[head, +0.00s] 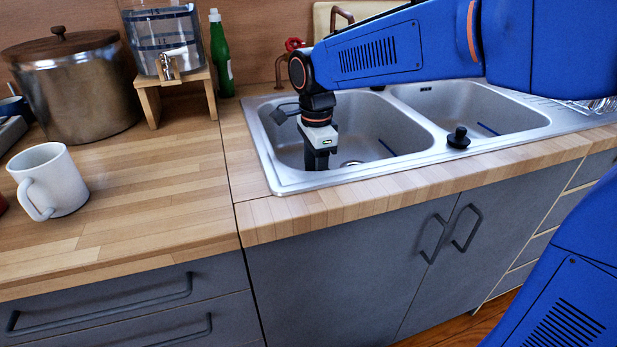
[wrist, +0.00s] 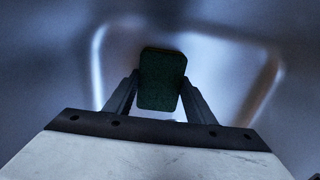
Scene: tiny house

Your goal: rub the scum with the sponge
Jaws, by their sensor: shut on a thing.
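My gripper (head: 318,158) reaches down into the left basin of the steel sink (head: 262,152). In the wrist view my gripper (wrist: 160,95) is shut on a dark green sponge (wrist: 161,68), which sits between the two fingers. The sponge is hidden in the head view. Below it in the wrist view is the shiny basin floor; whether the sponge touches it I cannot tell. I make out no scum in either view; the wrist view is dark and blurred.
A black knob-like stopper (head: 458,138) stands on the sink's front rim. A green bottle (head: 221,58), a water dispenser (head: 168,45), a large pot (head: 72,85) and a white mug (head: 50,180) stand to the left. The wooden counter (head: 160,200) in between is clear.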

